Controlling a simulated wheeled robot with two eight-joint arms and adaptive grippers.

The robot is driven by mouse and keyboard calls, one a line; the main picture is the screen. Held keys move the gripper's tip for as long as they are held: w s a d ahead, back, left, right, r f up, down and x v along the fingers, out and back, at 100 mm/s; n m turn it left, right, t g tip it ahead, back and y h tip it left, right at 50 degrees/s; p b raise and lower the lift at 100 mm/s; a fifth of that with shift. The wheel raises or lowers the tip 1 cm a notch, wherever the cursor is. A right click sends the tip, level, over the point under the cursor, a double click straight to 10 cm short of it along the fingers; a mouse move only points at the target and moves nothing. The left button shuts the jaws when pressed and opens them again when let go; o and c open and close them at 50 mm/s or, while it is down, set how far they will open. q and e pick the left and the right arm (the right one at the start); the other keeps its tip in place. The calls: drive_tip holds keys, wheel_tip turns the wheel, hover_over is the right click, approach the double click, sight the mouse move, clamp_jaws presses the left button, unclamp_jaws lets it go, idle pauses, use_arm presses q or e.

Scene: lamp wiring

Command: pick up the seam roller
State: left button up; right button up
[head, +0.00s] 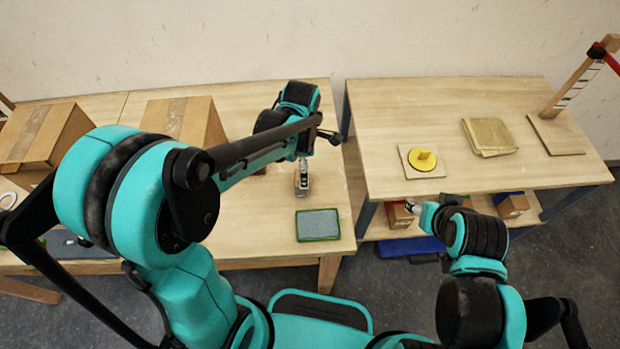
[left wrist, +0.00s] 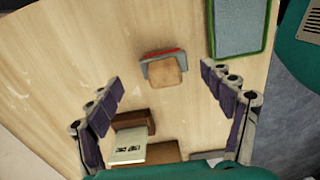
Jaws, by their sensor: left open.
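My left gripper (head: 302,182) points down over the left table, and its finger partly hides what lies under it. In the left wrist view its two purple-padded fingers (left wrist: 170,110) are wide apart with nothing gripped. A small tan block-like piece with a grey and red edge (left wrist: 164,68) lies on the table just beyond the fingertips. Dark brown and pale pieces (left wrist: 130,140) show nearer the palm. I cannot clearly tell which of these is the seam roller. My right gripper (head: 408,208) is beside the right table's front edge; its fingers are too small to read.
A green-rimmed grey tray (head: 318,238) lies near the left table's front corner. Cardboard boxes (head: 45,135) stand at the left. The right table (head: 400,115) holds a yellow disc (head: 422,160) on a board and a folded cloth (head: 490,136). A gap separates the tables.

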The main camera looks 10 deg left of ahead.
use_arm(q)
drive_tip(key=f+b, duration=0.1)
drive_tip(key=f, duration=0.1)
drive_tip(key=f+b, duration=0.1)
drive_tip(key=f, duration=0.1)
drive_tip(key=a+f+b, duration=0.1)
drive_tip(key=f, duration=0.1)
drive_tip(key=shift+s+f, duration=0.3)
drive_tip(key=shift+f, duration=0.1)
drive_tip(key=shift+d+f, duration=0.1)
drive_tip(key=shift+f, duration=0.35)
drive_tip(key=c, duration=1.4)
drive_tip(key=shift+c, duration=0.2)
drive_tip(key=shift+r, duration=0.15)
wheel_tip(320, 180, up, 5)
drive_tip(key=shift+f+p, duration=0.2)
drive_tip(key=shift+p, duration=0.9)
drive_tip(key=s+d+r+p, duration=0.2)
drive_tip(key=d+r, duration=0.4)
drive_tip(key=d, duration=0.5)
drive_tip(key=shift+s+d+p, duration=0.15)
drive_tip(key=shift+s+p, duration=0.25)
drive_tip(key=shift+s, duration=0.1)
drive_tip(key=shift+r, duration=0.1)
